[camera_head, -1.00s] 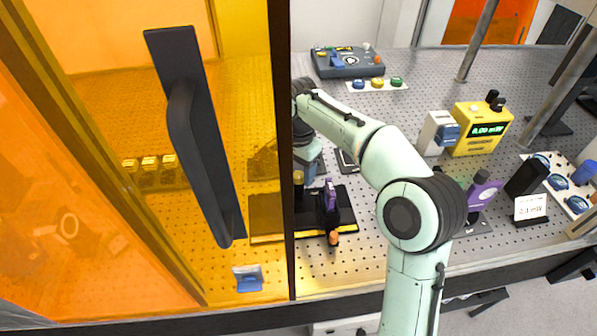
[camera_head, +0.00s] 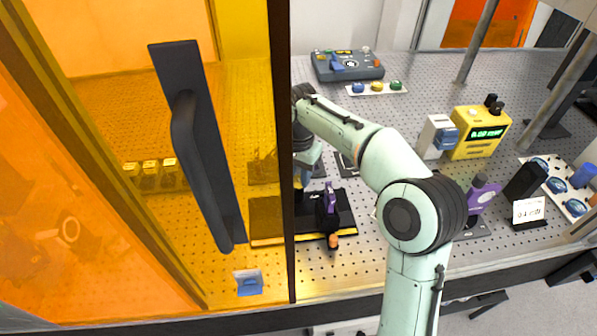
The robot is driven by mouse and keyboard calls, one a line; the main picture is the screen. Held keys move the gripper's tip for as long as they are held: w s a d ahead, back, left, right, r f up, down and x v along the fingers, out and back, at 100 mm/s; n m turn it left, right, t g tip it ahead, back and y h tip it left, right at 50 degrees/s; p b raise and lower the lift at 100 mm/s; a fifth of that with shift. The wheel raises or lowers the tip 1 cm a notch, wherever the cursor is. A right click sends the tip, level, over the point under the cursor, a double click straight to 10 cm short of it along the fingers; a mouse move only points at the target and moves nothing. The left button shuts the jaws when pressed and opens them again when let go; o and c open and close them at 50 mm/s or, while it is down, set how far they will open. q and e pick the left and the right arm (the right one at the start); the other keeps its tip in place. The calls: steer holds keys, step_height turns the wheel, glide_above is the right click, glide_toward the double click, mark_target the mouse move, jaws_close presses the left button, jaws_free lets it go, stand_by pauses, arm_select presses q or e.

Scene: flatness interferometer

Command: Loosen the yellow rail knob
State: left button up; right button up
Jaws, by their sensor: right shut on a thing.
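My right arm reaches from the bottom right over the perforated table to a black rail (camera_head: 342,219), partly behind the dark door-frame post. My right gripper (camera_head: 302,178) is at the left part of the rail, shut on the yellow rail knob (camera_head: 300,184). Only a little of the knob shows between the fingers, and the post hides part of that area. A purple mount (camera_head: 331,197) stands upright on the rail to the right of the gripper. An orange-tipped knob (camera_head: 333,241) sticks out at the rail's front. My left gripper is not in view.
An orange see-through door with a black handle (camera_head: 198,140) covers the left. A grey control box (camera_head: 347,66) stands at the back. A yellow power meter (camera_head: 480,133) and a purple-headed device (camera_head: 482,195) stand at the right. Bare perforated table lies between.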

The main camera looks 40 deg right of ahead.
steer(key=n+p, duration=0.1)
steer(key=n, duration=0.2)
steer(key=shift+r+n, duration=0.1)
steer(key=shift+n, duration=0.2)
steer(key=n+p, duration=0.1)
steer(key=n, duration=0.3)
steer(key=shift+n+p, duration=0.3)
steer(key=shift+p, duration=0.05)
steer(key=n, duration=0.3)
steer(key=shift+n+p, duration=0.3)
steer(key=shift+p, duration=0.1)
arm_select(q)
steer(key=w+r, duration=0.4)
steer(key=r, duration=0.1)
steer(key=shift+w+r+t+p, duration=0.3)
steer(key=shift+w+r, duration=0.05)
arm_select(e)
steer(key=shift+n, duration=1.9)
steer(key=o, duration=1.1)
steer(key=shift+c, duration=0.2)
